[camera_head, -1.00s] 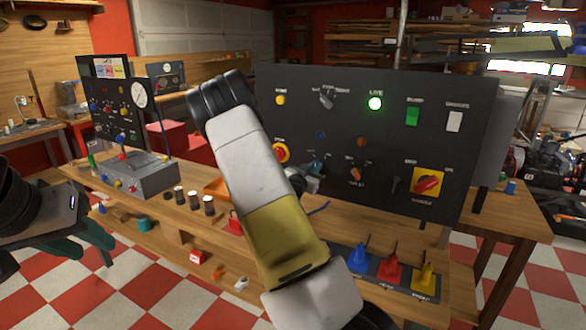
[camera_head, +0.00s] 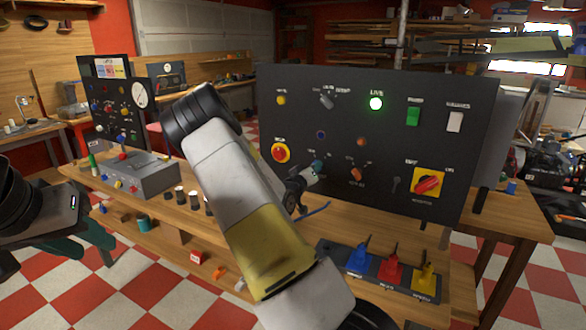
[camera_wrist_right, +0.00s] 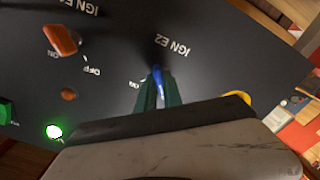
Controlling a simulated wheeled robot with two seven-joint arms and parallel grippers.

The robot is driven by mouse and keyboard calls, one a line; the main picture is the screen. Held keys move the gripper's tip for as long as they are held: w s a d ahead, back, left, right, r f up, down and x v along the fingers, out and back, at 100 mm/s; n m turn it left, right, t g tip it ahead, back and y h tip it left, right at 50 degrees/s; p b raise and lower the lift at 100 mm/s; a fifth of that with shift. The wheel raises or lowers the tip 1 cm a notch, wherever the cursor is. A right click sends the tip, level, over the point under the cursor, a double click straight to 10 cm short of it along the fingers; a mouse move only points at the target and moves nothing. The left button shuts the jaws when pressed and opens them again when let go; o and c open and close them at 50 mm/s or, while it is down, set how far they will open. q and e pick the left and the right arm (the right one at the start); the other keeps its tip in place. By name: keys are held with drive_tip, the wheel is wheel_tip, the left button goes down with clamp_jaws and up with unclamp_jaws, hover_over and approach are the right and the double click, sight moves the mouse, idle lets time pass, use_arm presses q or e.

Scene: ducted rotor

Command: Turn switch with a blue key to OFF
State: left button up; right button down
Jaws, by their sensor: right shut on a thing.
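The blue key (camera_wrist_right: 158,76) is on the dark control panel (camera_head: 445,140), beside the label "IGN E2" in the right wrist view. My right gripper (camera_wrist_right: 158,98) has its green fingers around the key and is shut on it. In the head view, the right gripper (camera_head: 312,174) is at the lower left part of the panel and its fingers mostly cover the key. The key's turn position cannot be read. My left gripper (camera_head: 78,245) hangs at the lower left, away from the panel; its opening is unclear.
An orange key switch (camera_wrist_right: 62,40) with ON and OFF marks is beside the blue one. A red stop button (camera_head: 280,152), a red rotary switch (camera_head: 428,184) and a lit green lamp (camera_head: 376,103) share the panel. Blue, red and yellow levers (camera_head: 391,268) stand in front.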

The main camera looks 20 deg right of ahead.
drive_tip(key=shift+n, duration=0.5)
drive_tip(key=c, duration=1.5)
unclamp_jaws()
drive_tip(key=shift+a, duration=0.1)
drive_tip(key=v, duration=0.7)
drive_tip(key=shift+s+a, duration=0.25)
drive_tip(key=shift+f, duration=0.1)
